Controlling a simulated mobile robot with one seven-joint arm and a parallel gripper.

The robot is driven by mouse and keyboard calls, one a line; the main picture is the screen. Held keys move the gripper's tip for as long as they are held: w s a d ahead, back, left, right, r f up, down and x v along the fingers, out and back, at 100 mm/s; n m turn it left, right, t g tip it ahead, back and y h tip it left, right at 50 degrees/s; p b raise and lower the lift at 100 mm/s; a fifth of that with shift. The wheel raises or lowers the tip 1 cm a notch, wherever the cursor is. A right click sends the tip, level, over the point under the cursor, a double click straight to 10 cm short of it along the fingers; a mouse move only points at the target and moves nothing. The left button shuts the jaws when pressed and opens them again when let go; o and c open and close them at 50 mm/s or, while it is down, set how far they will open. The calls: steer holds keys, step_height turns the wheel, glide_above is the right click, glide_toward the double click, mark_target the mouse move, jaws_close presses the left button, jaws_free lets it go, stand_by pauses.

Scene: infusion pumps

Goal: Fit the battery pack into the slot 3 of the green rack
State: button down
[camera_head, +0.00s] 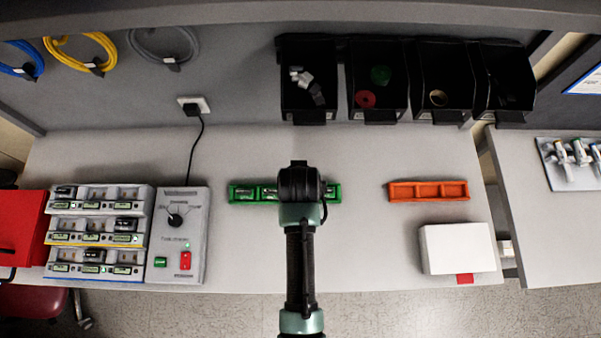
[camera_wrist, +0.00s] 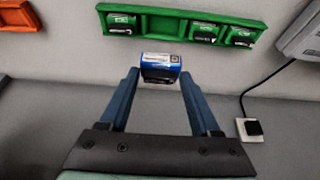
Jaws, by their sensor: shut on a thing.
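The battery pack (camera_wrist: 160,60), blue and black with a white label, is held between the fingertips of my gripper (camera_wrist: 159,75) in the wrist view. The green rack (camera_wrist: 165,12) lies just beyond it, and the pack is apart from it. Battery packs sit in the rack's left slot and its two right slots in the wrist view; the slot between them is empty. In the head view the green rack (camera_head: 233,200) is at the middle of the bench. My wrist covers its right part and hides the held pack and the fingers there.
An orange rack (camera_head: 428,198) and a white box (camera_head: 457,248) are to the right. A charging station (camera_head: 98,255) with several batteries and a grey control box (camera_head: 180,260) stand left. Black bins (camera_head: 310,110) hang behind. The bench between the green and orange racks is clear.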

steer(key=shift+s+a+f+b, duration=0.1)
steer(key=shift+a+f+b, duration=0.1)
steer(key=shift+f+b, duration=0.45)
step_height(320, 180, down, 5)
steer(key=b, duration=0.4)
steer(key=shift+d+r+b, duration=0.1)
steer(key=shift+r+b, duration=0.05)
steer(key=shift+b, duration=0.2)
steer(key=shift+f+b, duration=1)
steer(key=shift+f, duration=0.7)
steer(key=shift+f, duration=0.3)
jaws_free()
steer(key=shift+r, duration=0.15)
steer(key=b+v, duration=0.1)
steer(key=v, duration=1.1)
steer(key=shift+s+r, duration=0.25)
steer(key=shift+r, duration=0.1)
